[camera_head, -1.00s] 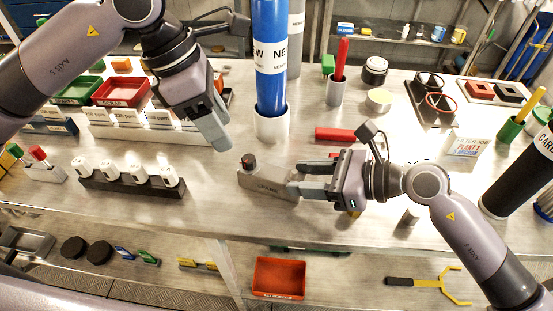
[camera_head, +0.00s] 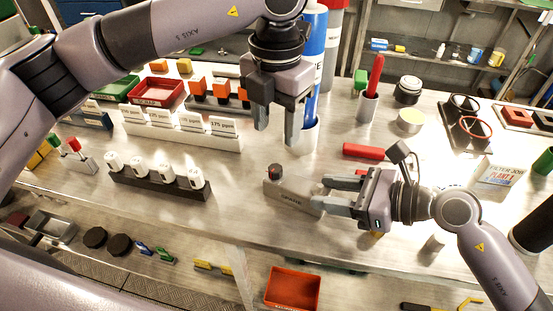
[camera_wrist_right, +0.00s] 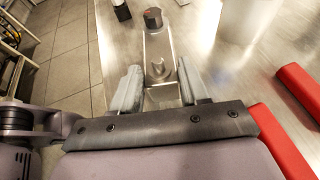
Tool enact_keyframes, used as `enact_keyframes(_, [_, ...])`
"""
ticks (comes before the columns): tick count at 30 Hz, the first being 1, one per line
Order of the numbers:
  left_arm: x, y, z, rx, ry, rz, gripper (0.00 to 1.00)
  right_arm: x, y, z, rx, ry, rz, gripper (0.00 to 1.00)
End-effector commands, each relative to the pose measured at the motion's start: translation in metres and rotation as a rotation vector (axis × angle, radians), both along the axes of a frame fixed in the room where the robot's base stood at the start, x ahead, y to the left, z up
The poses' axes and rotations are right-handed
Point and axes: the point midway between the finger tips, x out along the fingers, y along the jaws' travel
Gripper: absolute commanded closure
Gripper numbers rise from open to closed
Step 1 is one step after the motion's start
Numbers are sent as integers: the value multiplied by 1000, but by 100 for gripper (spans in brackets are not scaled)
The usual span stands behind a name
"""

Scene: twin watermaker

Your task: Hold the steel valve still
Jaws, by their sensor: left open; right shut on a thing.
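The steel valve (camera_head: 290,195) is a grey block with a dark, red-marked knob at its left end, lying on the steel bench. My right gripper (camera_head: 342,193) reaches in from the right and is shut on the valve's right end. In the right wrist view, the valve (camera_wrist_right: 158,45) runs away from between the two fingers (camera_wrist_right: 160,92), with the knob at its far end. My left gripper (camera_head: 279,126) is open and empty, pointing down in front of the blue cylinder (camera_head: 314,50), above and behind the valve.
A black rack of white cartridges (camera_head: 160,184) stands left of the valve. A red bar (camera_head: 366,152) lies behind my right gripper. A cup with a red-handled tool (camera_head: 367,105) stands further back. An orange bin (camera_head: 293,287) sits below the bench. Bench in front of the valve is clear.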

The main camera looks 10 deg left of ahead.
Motion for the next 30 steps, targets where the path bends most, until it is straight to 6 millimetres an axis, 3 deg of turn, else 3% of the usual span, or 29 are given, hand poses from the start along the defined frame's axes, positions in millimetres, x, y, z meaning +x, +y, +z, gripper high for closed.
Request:
enact_keyframes(6, [-1,1,-47,1,5,-1,47,1,0,1,0,-2,-2,100])
enact_keyframes(12, [-1,1,-78,0,3,-1,47,1,0,1,0,-2,-2,100])
enact_keyframes(18, [0,0,-91,-1,0,-2,47,1,0,1,0,-3,-2,100])
enact_keyframes(26, [0,0,-92,-1,0,-2,47,1,0,1,0,-3,-2,100])
enact_keyframes(27, [0,0,-92,-1,0,-2,53,1,0,1,0,-3,-2,100])
enact_keyframes(30, [0,0,-92,-1,0,-2,86,1,0,1,1,-3,-2,100])
